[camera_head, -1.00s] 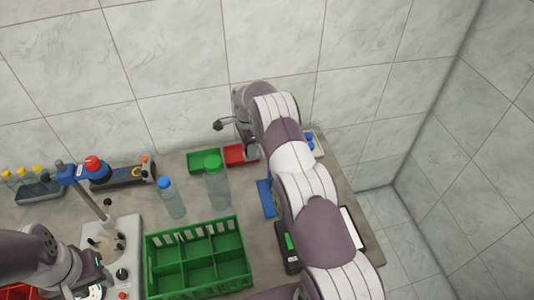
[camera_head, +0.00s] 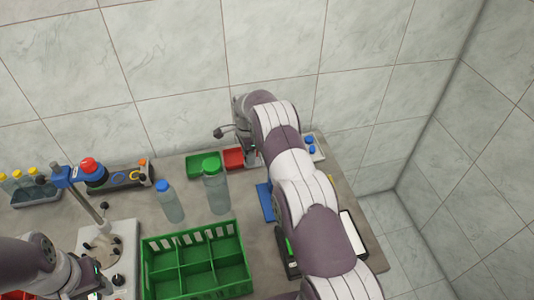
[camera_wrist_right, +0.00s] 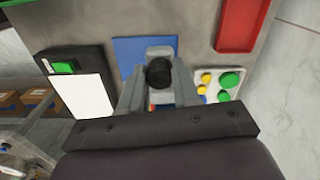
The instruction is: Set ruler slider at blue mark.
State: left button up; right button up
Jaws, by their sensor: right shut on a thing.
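In the right wrist view, my right gripper (camera_wrist_right: 158,85) is shut on the ruler slider, whose dark round knob (camera_wrist_right: 158,72) sits between the two grey fingers. A blue plate (camera_wrist_right: 130,52) lies just beyond it, and it also shows in the head view (camera_head: 265,202), partly behind my right arm. Small orange and blue patches show between the fingers, but the ruler scale and the blue mark cannot be made out.
A black box with a green switch (camera_wrist_right: 64,67) and a button panel (camera_wrist_right: 218,84) flank the blue plate. Red (camera_head: 233,158) and green bins (camera_head: 197,166), two bottles and a green crate (camera_head: 196,262) stand left of my right arm. The wall is close behind.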

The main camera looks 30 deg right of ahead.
jog(key=shift+f+b, duration=1.5)
jog(key=shift+f, duration=0.5)
jog(key=shift+r, duration=0.1)
jog(key=o, duration=0.8)
notch_tip(320, 180, up, 8)
jog(key=p, duration=0.6)
jog(key=shift+r, duration=0.1)
